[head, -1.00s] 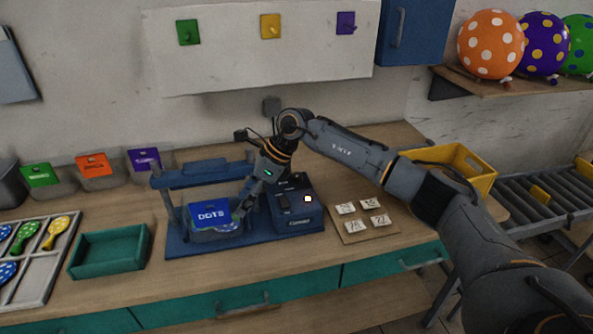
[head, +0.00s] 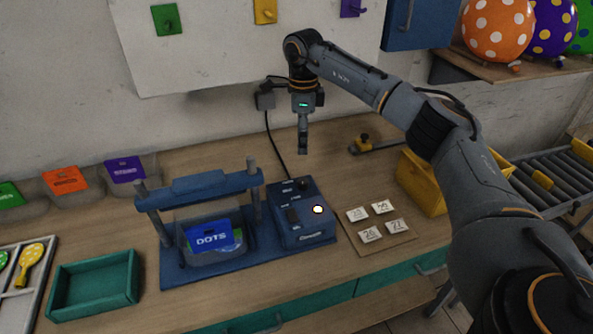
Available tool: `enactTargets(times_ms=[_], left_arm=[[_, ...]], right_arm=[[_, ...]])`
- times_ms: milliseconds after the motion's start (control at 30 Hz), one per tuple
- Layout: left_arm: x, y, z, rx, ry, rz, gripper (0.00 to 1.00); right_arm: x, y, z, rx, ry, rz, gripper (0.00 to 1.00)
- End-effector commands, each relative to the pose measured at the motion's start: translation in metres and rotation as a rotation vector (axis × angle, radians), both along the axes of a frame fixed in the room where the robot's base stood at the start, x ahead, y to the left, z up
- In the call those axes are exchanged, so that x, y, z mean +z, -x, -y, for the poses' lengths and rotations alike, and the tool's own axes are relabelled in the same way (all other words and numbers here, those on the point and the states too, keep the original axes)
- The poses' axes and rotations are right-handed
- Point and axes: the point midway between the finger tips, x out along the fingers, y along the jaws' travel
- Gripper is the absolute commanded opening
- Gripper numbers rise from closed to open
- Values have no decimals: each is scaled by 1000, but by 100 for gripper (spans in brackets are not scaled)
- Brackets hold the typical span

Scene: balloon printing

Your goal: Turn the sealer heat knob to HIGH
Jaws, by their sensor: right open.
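The blue sealer (head: 175,269) stands on the wooden bench, with a bar across two posts. Its control box (head: 308,234) carries a small black knob (head: 304,185) at the back of its top, a dark switch and a lit round lamp. The knob's pointer is too small to read. A blue packet marked DOTS (head: 212,237) sits in a clear container under the bar. My right gripper (head: 303,151) points down above and behind the control box, open and empty, apart from the knob. My left gripper is not in view.
A board of small cards (head: 352,234) lies right of the sealer, with a yellow bin (head: 422,187) beyond it. A green tray (head: 92,283) is at the left. A black cable (head: 272,140) runs down the wall behind the box.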

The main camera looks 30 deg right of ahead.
Motion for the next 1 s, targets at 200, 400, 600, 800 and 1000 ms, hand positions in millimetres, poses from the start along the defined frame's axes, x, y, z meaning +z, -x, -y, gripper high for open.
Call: enactTargets(times_ms=[200, 400, 600, 800, 1000], left_arm=[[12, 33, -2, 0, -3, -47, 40], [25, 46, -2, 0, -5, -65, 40], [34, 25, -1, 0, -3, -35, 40], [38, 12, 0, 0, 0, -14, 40], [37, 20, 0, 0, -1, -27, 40]], right_arm=[[-37, 1, 0, 0, -1, -5, 54], [-80, 2, -1, 2, -2, -5, 54], [-113, 1, -1, 1, -2, -1, 54], [-129, 1, -1, 1, -2, 0, 54], [-131, 1, -1, 1, -2, 1, 54]])
